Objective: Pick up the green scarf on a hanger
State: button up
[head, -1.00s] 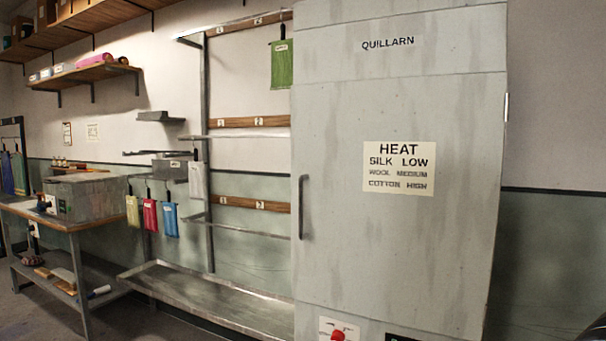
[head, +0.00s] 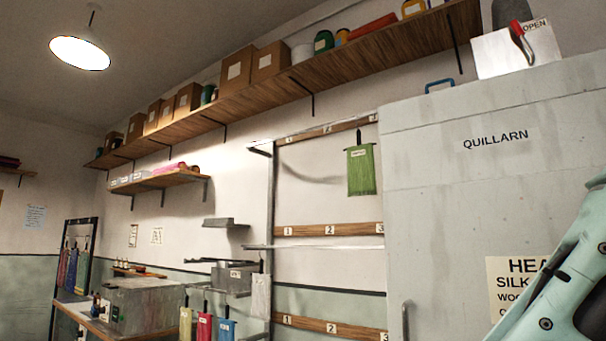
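The green scarf (head: 361,171) hangs from a dark hanger at the right end of the top wooden rail (head: 322,130), just left of the tall grey cabinet. It has a small pale label near its top. My arm shows at the lower right edge in front of the cabinet, as a pale green link. My gripper is outside the picture, so its state does not show.
The grey cabinet (head: 450,190) marked QUILLARN fills the right side. A long wooden shelf (head: 265,95) with boxes runs above. Lower rails (head: 330,230) carry number labels. Yellow, red and blue cloths (head: 204,326) hang low, near a bench with a grey box (head: 143,303).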

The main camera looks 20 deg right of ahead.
aim_at(361, 177)
jog(key=i+u, duration=0.35)
jog(key=i, duration=0.4)
jog(key=i+j+z, duration=0.3)
jog(key=i+z, duration=0.2)
jog(key=i+j+z, duration=0.5)
